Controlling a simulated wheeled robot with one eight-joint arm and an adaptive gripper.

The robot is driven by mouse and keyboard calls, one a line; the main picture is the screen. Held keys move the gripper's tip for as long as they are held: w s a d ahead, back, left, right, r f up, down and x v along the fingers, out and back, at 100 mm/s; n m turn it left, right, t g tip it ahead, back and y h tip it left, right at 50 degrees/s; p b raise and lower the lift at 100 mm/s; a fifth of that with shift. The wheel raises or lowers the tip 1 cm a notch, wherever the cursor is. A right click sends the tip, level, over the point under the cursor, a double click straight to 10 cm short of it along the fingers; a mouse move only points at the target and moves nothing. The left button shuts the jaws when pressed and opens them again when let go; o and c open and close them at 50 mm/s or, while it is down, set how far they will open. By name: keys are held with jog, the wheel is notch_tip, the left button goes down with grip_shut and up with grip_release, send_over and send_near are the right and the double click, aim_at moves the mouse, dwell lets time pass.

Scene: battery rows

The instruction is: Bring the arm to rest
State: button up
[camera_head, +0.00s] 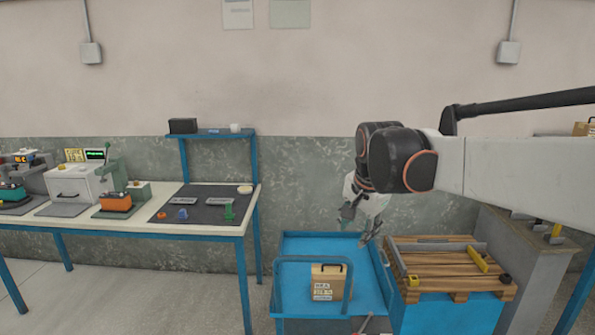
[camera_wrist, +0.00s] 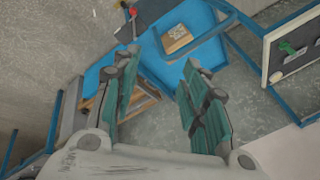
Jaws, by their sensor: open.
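My gripper (camera_head: 358,222) hangs from my arm above the back right part of a blue cart, pointing down. In the wrist view my gripper (camera_wrist: 160,88) shows two green-padded fingers spread wide apart. Nothing is between the fingers. My white and black arm reaches in from the right edge of the head view. The gripper is apart from the cart and from the box on it.
The blue cart (camera_head: 302,247) carries a cardboard box (camera_head: 328,283). A wooden pallet (camera_head: 440,264) on a blue base stands at its right. A workbench (camera_head: 150,217) with devices and a dark mat (camera_head: 203,210) stands left. Bare floor lies between.

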jog(key=s+d+f+n+t, duration=0.1)
jog(key=s+d+f+n, duration=0.1)
jog(key=s, duration=0.7)
jog(key=s+d+f+n+t, duration=0.1)
jog(key=s+d+f+n, duration=0.1)
jog(key=s, duration=0.6)
jog(key=s+d+f+n, duration=0.2)
jog(key=s+f+n, duration=0.2)
jog(key=s, duration=0.5)
jog(key=shift+s+d+f+n+t, duration=0.2)
jog(key=shift+s+n+t, duration=0.2)
jog(key=shift+n, duration=0.5)
jog(key=shift+c, duration=0.6)
